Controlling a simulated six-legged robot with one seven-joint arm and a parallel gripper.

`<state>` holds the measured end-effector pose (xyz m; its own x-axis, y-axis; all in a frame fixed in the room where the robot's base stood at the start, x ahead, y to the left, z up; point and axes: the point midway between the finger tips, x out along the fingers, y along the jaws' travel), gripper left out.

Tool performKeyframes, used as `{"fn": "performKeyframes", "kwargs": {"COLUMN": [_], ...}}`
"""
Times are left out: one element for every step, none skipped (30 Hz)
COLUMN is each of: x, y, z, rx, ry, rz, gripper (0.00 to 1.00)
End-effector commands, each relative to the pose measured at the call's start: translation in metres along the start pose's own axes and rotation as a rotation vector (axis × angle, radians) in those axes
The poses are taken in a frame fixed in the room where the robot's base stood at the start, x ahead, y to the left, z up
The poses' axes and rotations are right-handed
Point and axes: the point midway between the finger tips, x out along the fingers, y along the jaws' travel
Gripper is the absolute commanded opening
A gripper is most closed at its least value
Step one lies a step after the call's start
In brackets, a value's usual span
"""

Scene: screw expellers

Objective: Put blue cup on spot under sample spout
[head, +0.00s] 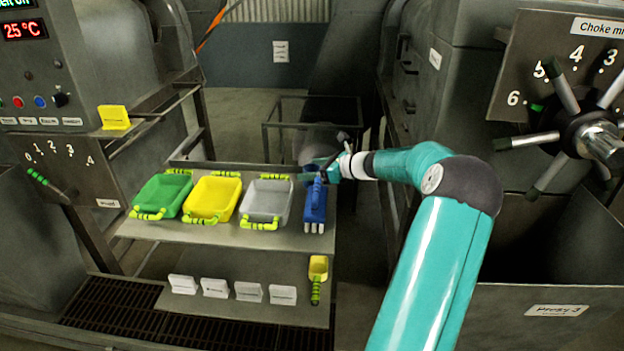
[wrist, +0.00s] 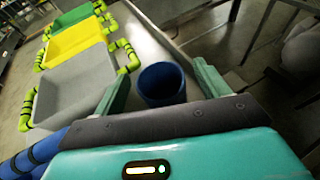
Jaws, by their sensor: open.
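The blue cup (wrist: 162,85) stands upright on the bench past the grey tray in the wrist view, its dark opening facing up. My gripper (wrist: 157,82) is open and empty, with one green finger on each side of the cup's image. I cannot tell whether the cup is fully between the fingers or a little beyond them. In the head view my gripper (head: 322,172) is over the bench's far right corner, and the cup is mostly hidden there. I cannot make out the sample spout or the spot under it.
Green (head: 165,194), yellow (head: 213,199) and grey (head: 267,203) trays line the bench, beside a blue tool (head: 315,206). A yellow scoop (head: 318,270) lies on the lower shelf near white labels. Machines flank both sides; a handwheel (head: 595,135) is at right.

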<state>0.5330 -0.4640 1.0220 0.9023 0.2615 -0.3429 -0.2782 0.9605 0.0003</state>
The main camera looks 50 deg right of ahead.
Motion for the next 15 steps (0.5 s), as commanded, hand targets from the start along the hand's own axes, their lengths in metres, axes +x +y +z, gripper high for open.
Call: {"fn": "performKeyframes", "kwargs": {"x": [0.0048,0.0061,0.0071,0.0073,0.0072,0.0070,0.0070,0.0069,0.0069,0.0069,0.0069,0.0068,0.0068,0.0067,0.0067], "y": [0.0001,0.0000,-0.0001,-0.0002,-0.0002,-0.0002,-0.0002,-0.0002,-0.0002,-0.0002,-0.0002,-0.0002,-0.0002,-0.0002,-0.0002], "z": [-0.0001,0.0000,0.0002,0.0003,0.0003,0.0003,0.0003,0.0003,0.0003,0.0003,0.0003,0.0003,0.0002,0.0002,0.0002], "rx": [0.000,0.000,0.000,-0.001,-0.001,-0.001,-0.001,-0.001,-0.001,-0.001,-0.001,-0.001,-0.001,-0.001,-0.001], "ry": [0.000,0.000,0.000,0.000,0.000,0.000,0.000,0.000,0.000,0.000,0.000,0.000,0.000,0.000,0.000], "rz": [0.000,0.000,0.000,-0.001,-0.001,-0.001,-0.001,-0.001,-0.001,-0.001,-0.001,-0.001,-0.001,-0.001,-0.001], "gripper": [0.74,0.74,0.74,0.74,0.74,0.74,0.74,0.74,0.72,0.66,0.61,0.53,0.47,0.41,0.33]}}
